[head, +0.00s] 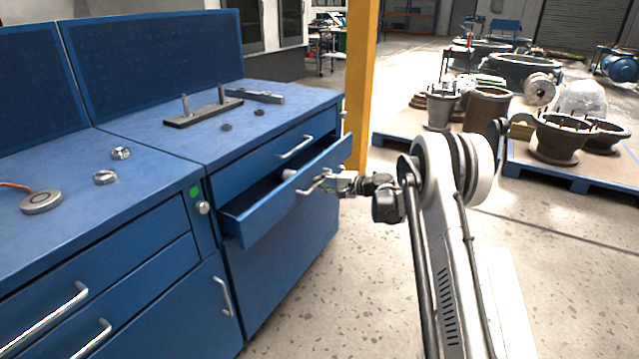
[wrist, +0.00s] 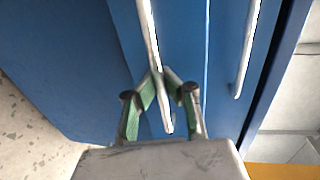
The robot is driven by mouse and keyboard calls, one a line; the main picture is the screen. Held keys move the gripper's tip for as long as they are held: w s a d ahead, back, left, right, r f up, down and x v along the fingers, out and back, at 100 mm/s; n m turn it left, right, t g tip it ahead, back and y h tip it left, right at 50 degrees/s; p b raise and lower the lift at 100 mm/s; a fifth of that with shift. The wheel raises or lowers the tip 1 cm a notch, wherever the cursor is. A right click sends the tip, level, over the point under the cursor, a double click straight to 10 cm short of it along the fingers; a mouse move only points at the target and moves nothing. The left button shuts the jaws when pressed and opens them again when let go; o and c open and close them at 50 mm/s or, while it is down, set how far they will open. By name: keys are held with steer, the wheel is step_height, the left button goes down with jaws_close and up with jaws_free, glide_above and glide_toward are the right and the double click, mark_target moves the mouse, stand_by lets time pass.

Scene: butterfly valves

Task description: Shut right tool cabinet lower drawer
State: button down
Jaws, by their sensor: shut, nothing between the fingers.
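The right tool cabinet's lower drawer (head: 290,203) is pulled out, with its blue front standing away from the cabinet and part of its inside showing. Its metal bar handle (head: 309,188) is on the front. My gripper (head: 331,183) is at that front, right by the handle. In the wrist view, the fingertips of my gripper (wrist: 158,73) come together over the drawer handle (wrist: 150,25). The fingers are shut with nothing held between them. Whether they touch the handle is hard to tell.
The upper drawer with its handle (head: 296,147) is shut above. A left cabinet (head: 130,265) with drawers adjoins it. A metal fixture (head: 203,112) and small parts lie on the worktop. A yellow post (head: 362,85) stands behind; pallets of valves (head: 560,135) are at right. The floor in front is clear.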

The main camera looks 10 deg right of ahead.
steer(key=x, duration=0.2)
steer(key=r+x, duration=0.1)
steer(key=x, duration=0.5)
steer(key=shift+w+r, duration=0.15)
steer(key=shift+r, duration=0.1)
steer(key=c, duration=1.8)
jaws_free()
steer(key=shift+a, duration=0.1)
steer(key=v, duration=1.2)
steer(key=shift+r, duration=0.1)
